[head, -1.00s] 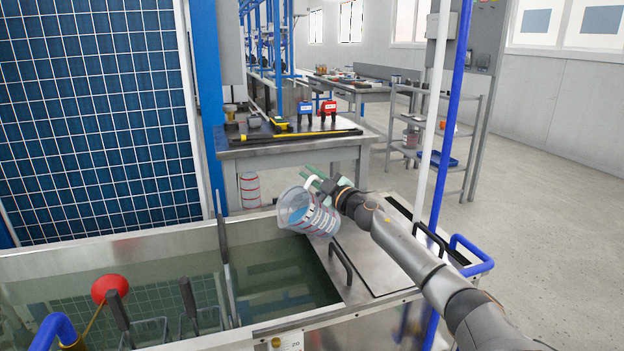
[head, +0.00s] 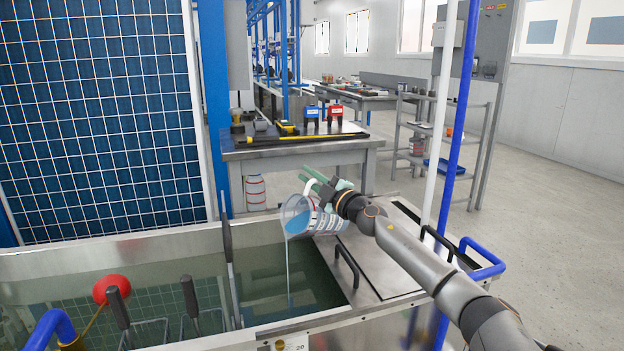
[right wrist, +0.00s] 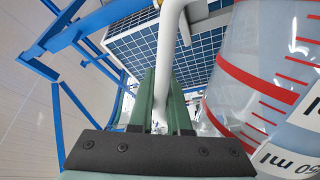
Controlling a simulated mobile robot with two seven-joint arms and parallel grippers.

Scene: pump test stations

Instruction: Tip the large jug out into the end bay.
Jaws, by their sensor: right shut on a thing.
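The large jug (head: 327,224) is clear, with red bands and scale marks, and holds blue-tinted liquid. It is tilted far over, mouth to the left. A thin stream (head: 288,270) falls from its lip into the end bay (head: 258,287), the right-hand part of the water tank. My right gripper (head: 318,184) is shut on the jug's white handle, above the tank's right edge. In the right wrist view, the green fingers hold the handle (right wrist: 168,25), with the jug's marked wall (right wrist: 270,75) at right. My left gripper is not in view.
A dark upright bar (head: 229,265) stands at the bay's left side. A steel deck (head: 372,250) with black handles lies right of the bay. A red float (head: 111,289) and black-handled baskets are at left. A workbench (head: 295,148) stands behind.

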